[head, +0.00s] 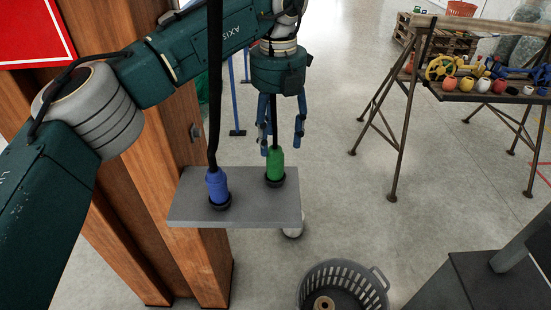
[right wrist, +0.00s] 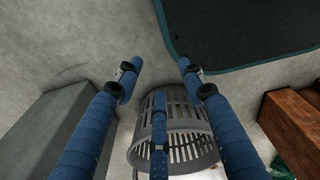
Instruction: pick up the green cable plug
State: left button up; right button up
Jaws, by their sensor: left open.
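The green cable plug (head: 275,165) stands upright in a dark round socket on a grey plate (head: 240,214), with a black cable rising from its top. My left gripper (head: 283,146) is open just above and around the top of the green plug, with fingers on both sides of the cable. I cannot tell if a finger touches the plug. A blue cable plug (head: 217,187) stands in a second socket to the left, with its own black cable. My right gripper shows in the right wrist view (right wrist: 160,82), its fingers apart with nothing held between them.
The plate is beside a wooden post (head: 150,200). A grey slotted basket (head: 343,268) with a ring-shaped thing inside stands on the floor, also seen in the right wrist view (right wrist: 200,142). A trestle table (head: 465,96) with coloured floats stands at the right. The middle floor is clear.

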aim_at(275, 160)
pick_arm(q)
jog(key=shift+s+f, duration=0.2)
jog(key=shift+f, duration=0.75)
jog(key=shift+w+a+f, duration=0.1)
jog(key=shift+f, duration=0.2)
jog(key=f+p, duration=0.2)
jog(key=f, duration=0.1)
jog(key=f+p, duration=0.1)
jog(key=shift+w+a+f, duration=0.15)
jog(key=shift+w+f, duration=0.05)
jog(key=shift+w, duration=0.05)
jog(key=shift+f, duration=0.4)
jog(key=shift+c, duration=0.2)
jog(key=c, duration=1.3)
grip_shut()
pick_arm(e)
jog(key=s+r, duration=0.2)
jog(key=r, duration=0.1)
jog(key=shift+d+r, duration=0.1)
